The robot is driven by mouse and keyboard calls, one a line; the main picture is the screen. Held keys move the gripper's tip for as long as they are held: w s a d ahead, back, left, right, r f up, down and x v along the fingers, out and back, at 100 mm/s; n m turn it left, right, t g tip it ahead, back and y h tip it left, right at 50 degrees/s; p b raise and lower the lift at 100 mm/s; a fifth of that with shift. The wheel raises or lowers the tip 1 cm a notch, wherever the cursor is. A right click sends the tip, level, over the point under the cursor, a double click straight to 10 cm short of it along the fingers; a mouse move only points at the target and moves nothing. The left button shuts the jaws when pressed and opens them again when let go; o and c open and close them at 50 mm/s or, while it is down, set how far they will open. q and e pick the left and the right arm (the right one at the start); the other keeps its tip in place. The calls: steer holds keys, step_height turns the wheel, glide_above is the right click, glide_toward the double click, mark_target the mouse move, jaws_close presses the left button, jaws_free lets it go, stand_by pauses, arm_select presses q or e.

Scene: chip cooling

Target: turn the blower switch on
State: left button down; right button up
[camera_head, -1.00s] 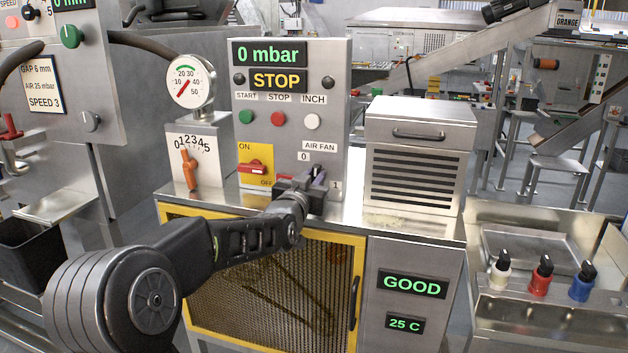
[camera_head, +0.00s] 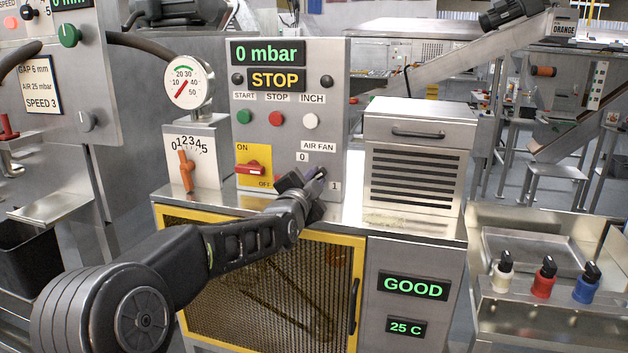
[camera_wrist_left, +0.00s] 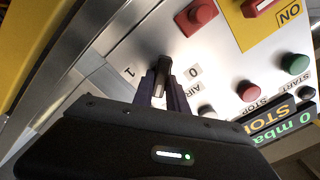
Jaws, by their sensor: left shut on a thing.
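The blower switch is the black AIR FAN knob, between the labels 0 and 1 on the grey control panel (camera_head: 275,155). In the left wrist view the knob (camera_wrist_left: 164,66) shows between my fingertips. My left gripper (camera_head: 318,178) is shut on it, and the gripper body hides most of it in the head view. In the left wrist view the gripper (camera_wrist_left: 162,80) has a finger on each side of the knob. I cannot tell exactly which way the knob points. The displays above read 0 mbar and STOP. My right gripper is not in view.
A red ON/OFF switch (camera_head: 250,167) on a yellow plate is left of my gripper. A pressure gauge (camera_head: 188,84) and an orange lever (camera_head: 186,172) stand left. A louvred box (camera_head: 413,160) stands right of the panel.

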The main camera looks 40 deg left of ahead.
arm_select(q)
steer(key=m, duration=0.4)
steer(key=shift+d+f+m, duration=0.1)
steer(key=shift+m, duration=0.2)
steer(key=shift+f+m+p, duration=0.1)
steer(key=shift+m+p, duration=0.35)
steer(key=shift+m, duration=1.05)
steer(key=c, duration=1.3)
jaws_free()
steer(key=b+v, duration=0.1)
steer(key=v, duration=0.6)
steer(key=shift+s+d, duration=0.1)
steer(key=shift+s, duration=0.3)
